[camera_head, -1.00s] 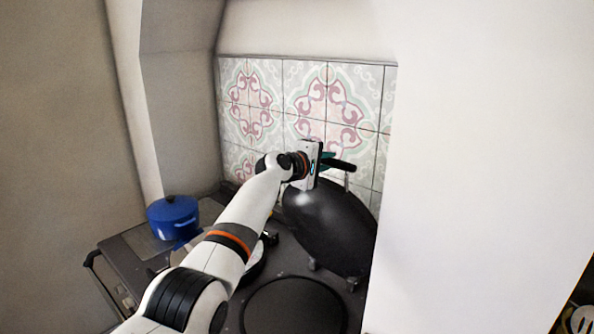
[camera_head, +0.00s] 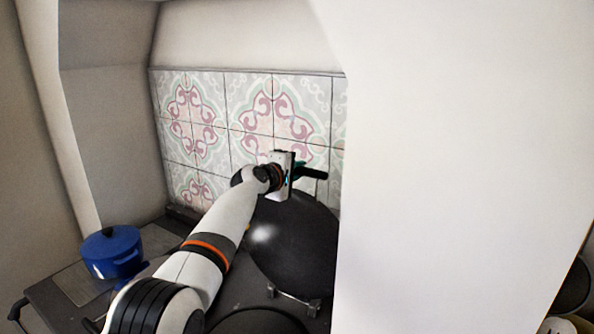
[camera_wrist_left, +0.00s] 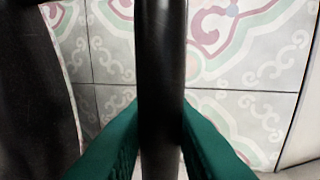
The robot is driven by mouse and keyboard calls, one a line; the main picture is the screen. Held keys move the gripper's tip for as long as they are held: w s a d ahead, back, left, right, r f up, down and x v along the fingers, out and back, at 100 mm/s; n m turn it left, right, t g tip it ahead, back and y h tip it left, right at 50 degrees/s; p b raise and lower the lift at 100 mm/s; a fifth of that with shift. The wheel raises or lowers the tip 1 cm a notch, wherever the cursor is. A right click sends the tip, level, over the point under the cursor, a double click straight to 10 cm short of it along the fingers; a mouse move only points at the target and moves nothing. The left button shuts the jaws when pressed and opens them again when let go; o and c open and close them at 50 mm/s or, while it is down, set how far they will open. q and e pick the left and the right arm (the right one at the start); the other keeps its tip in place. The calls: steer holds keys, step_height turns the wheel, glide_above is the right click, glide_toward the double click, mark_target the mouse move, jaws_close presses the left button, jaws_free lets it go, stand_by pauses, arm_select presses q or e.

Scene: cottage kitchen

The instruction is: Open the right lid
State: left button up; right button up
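The black, glossy round lid (camera_head: 293,243) is tipped up on the stove in front of the tiled wall in the head view, its right edge cut off by a white wall. Its black bar handle (camera_head: 313,173) is at the top. My left gripper (camera_head: 297,172) is at this handle. In the left wrist view the green fingers (camera_wrist_left: 160,125) lie along both sides of the handle bar (camera_wrist_left: 161,60) and appear closed on it. The dark lid edge (camera_wrist_left: 40,90) fills the left of that view. My right gripper is not in view.
A blue pot (camera_head: 112,252) stands at the stove's left end. A dark round plate (camera_head: 258,322) lies below the lid at the bottom edge. The tiled wall (camera_head: 250,115) is close behind my gripper. The white wall (camera_head: 450,170) blocks the right side.

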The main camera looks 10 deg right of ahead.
arm_select(q)
steer(key=o, duration=0.4)
steer(key=shift+a, duration=0.35)
steer(key=shift+s+a+r, duration=0.15)
steer(key=shift+s+a, duration=0.45)
steer(key=shift+s, duration=0.35)
steer(key=b+v, duration=0.4)
steer(key=v, duration=0.5)
steer(key=shift+s+a+r, duration=0.1)
steer(key=shift+s+a, duration=0.05)
steer(key=shift+s, duration=0.1)
